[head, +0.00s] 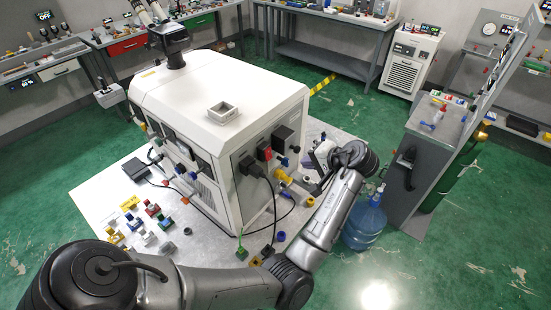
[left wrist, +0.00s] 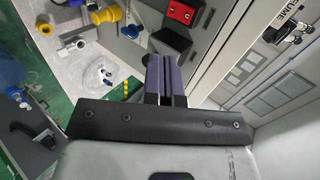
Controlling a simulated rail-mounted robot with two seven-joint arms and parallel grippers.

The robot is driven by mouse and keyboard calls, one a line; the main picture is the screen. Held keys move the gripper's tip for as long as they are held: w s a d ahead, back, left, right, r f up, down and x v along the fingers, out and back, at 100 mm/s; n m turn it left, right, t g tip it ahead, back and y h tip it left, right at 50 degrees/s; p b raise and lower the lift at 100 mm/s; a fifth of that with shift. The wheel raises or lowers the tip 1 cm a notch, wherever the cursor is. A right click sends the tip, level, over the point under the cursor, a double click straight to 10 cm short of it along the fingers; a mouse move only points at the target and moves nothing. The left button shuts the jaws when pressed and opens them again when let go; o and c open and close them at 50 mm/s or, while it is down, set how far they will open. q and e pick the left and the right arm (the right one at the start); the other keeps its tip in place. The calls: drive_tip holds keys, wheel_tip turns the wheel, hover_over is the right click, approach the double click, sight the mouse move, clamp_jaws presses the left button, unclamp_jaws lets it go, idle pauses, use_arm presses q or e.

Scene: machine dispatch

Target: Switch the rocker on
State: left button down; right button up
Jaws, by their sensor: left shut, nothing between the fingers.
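The red rocker (head: 264,151) sits on the end face of the white machine (head: 205,95), between black boxes. It also shows at the top of the left wrist view (left wrist: 183,12), in a dark housing. Whether it is on or off cannot be told. My left gripper (head: 312,160) is to the right of that face, apart from the rocker. In the left wrist view its dark purple fingers (left wrist: 165,72) are closed together with nothing between them. My right gripper is not in view.
A black plug and cable (head: 253,168) and a yellow fitting (head: 283,176) are on the same face near the rocker. A blue water bottle (head: 365,222) and a grey cabinet (head: 432,150) stand to the right. Small coloured parts (head: 150,210) lie on the floor plate at left.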

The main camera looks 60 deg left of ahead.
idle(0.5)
use_arm(q)
drive_tip(key=p, duration=0.3)
approach(270, 158)
drive_tip(key=f+x, duration=0.1)
drive_tip(key=x, duration=0.5)
drive_tip(key=shift+a, duration=0.35)
